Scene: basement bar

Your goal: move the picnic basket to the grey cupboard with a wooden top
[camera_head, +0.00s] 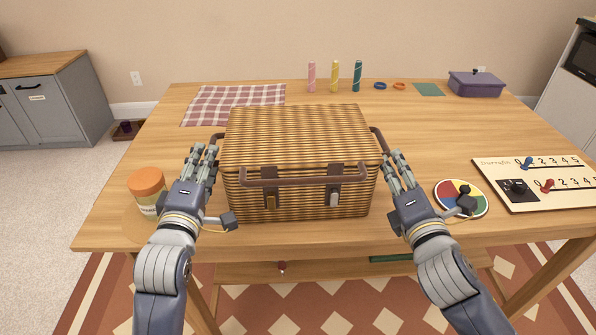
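The picnic basket (297,148) is a brown woven box with a closed lid, a front handle and two front clasps. It stands upright on the wooden table (430,135). Brown side handles show at its left and right. My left gripper (205,160) is at the basket's left side, by the left handle. My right gripper (392,165) is at the right side, by the right handle. The fingers partly hide both handles, so I cannot tell whether they grip them. The grey cupboard with a wooden top (55,100) stands at the far left against the wall.
An orange-lidded jar (147,190) stands beside my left arm. A colour wheel (461,198) and number board (540,182) lie right. A checked cloth (235,103), several coloured cylinders (334,77) and a purple box (476,85) are at the back. A patterned rug (330,305) lies below.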

